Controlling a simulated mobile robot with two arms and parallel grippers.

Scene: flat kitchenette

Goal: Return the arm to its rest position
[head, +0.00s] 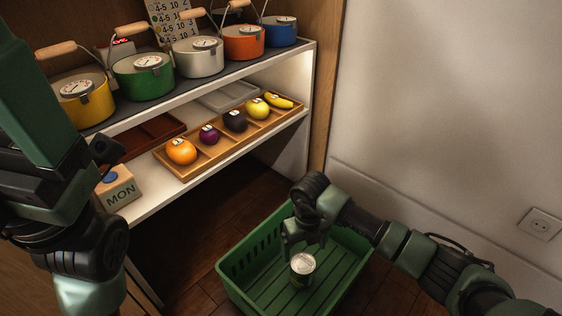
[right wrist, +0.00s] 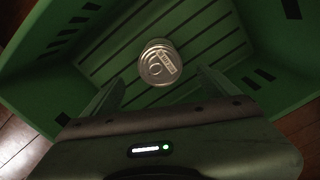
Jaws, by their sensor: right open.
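My right gripper (head: 306,238) is open and points down into the green crate (head: 235,285). A small can (head: 302,267) with a pale lid stands upright in the crate, just below the fingers. In the right wrist view the lid of the can (right wrist: 160,63) shows beyond and between the two spread fingers (right wrist: 163,88), and nothing is gripped. Whether a finger touches the can I cannot tell. My left arm shows at the left of the head view, in front of the shelf; its gripper cannot be made out.
A wooden tray (head: 212,155) with fruit and a MON block (head: 117,188) are on the lower shelf. A wall with a socket (head: 539,224) is at right.

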